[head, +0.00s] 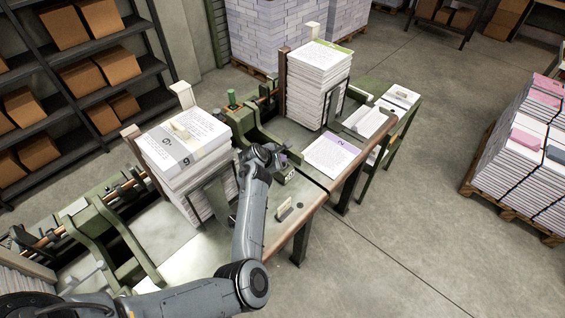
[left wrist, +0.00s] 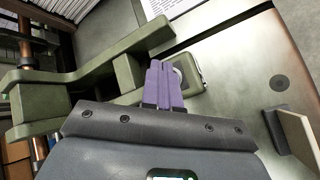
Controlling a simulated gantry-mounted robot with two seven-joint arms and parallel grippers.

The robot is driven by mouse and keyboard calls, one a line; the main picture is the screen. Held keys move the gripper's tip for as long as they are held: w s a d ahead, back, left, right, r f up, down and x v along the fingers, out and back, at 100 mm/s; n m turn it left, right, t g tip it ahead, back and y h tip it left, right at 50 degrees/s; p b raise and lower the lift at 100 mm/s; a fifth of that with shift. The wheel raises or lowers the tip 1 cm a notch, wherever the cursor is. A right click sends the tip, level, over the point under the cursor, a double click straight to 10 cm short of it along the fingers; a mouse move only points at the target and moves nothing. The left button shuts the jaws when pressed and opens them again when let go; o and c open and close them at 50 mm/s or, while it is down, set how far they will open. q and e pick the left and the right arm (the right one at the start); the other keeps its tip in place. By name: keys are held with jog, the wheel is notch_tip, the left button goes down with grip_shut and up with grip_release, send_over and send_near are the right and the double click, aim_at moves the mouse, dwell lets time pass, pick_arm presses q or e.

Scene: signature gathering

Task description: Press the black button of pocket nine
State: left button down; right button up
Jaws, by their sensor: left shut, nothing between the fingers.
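A tall paper stack (head: 195,185) with a grey band marked 9 stands left of my left arm in the head view. My left gripper (head: 281,159) is to the right of this stack, low over the machine bench. In the left wrist view its purple fingers (left wrist: 164,82) are shut and empty. Their tips are over or against a small green box (left wrist: 193,80) at the end of a green machine arm. A pale round edge shows beside the fingers on this box. I cannot make out a black button there; the fingers cover part of the box. My right gripper is not in view.
A second paper stack (head: 318,80) stands farther back. A sheet marked 2 (head: 331,155) lies on the bench beyond my gripper. A small pale block in a dark holder (head: 284,210) stands near the front edge. A dark disc (left wrist: 280,83) is set in the bench top.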

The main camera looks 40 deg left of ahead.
pick_arm(q)
jog(key=shift+r, duration=0.15)
notch_tip(320, 180, up, 5)
jog(key=p, duration=0.4)
jog(key=shift+p, duration=0.3)
dwell(0.6)
